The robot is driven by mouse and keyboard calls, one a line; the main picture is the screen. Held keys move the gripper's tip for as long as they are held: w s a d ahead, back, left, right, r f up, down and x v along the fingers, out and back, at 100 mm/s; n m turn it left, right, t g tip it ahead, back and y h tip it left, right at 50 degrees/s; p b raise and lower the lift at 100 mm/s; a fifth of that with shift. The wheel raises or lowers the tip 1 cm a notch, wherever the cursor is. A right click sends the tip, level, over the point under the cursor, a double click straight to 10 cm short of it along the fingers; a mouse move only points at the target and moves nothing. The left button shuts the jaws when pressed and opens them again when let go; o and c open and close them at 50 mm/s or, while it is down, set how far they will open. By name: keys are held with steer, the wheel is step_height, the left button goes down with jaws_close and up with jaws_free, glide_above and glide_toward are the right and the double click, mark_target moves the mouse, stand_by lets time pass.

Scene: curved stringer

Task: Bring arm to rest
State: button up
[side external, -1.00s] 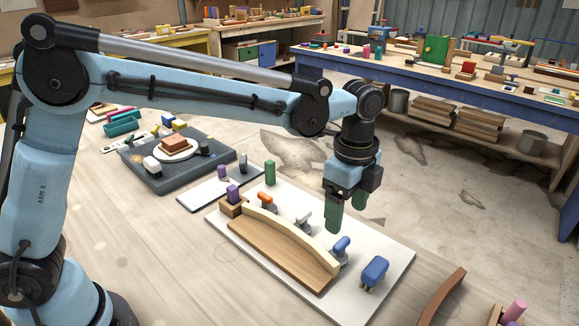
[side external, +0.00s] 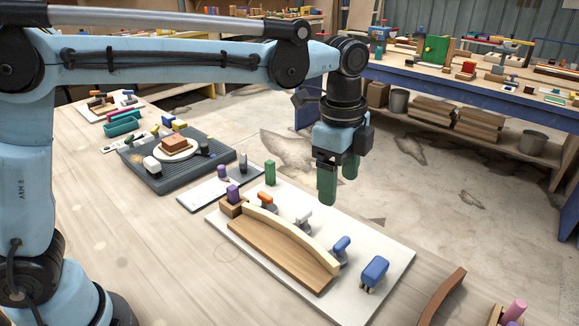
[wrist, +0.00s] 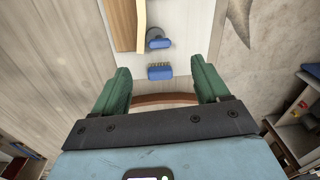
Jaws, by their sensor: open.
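My gripper (side external: 337,182) has two green fingers and hangs in the air above the far edge of the white board. It is empty. In the wrist view my gripper (wrist: 160,88) shows its fingers wide apart with nothing between them but the scene below. On the white board (side external: 390,252) a pale curved strip (side external: 290,234) lies against a brown wooden block (side external: 270,253). Orange, grey and blue-handled clamps stand along the strip's far side, with the blue one (side external: 341,245) at its right end. A separate blue block-like piece (side external: 375,270) stands on the board's right part.
A green cylinder (side external: 270,172) stands at the board's far edge. A dark curved piece (side external: 443,295) lies at the right front. A dark grey tray (side external: 150,178) holds a plate with a brown block. Open floor lies beyond the table, before a blue bench (side external: 450,90).

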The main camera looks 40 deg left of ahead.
steer(key=s+a+f+n+t, duration=0.2)
steer(key=s+a+n+t, duration=0.1)
steer(key=s+a+n, duration=0.3)
steer(key=s+a+f+n+t, duration=0.2)
steer(key=s+a+n+t, duration=0.1)
steer(key=s+a+n, duration=0.4)
steer(key=a+n, duration=0.3)
steer(key=shift+a+n+t, duration=0.3)
steer(key=shift+a, duration=0.1)
steer(key=shift+w+r, duration=0.1)
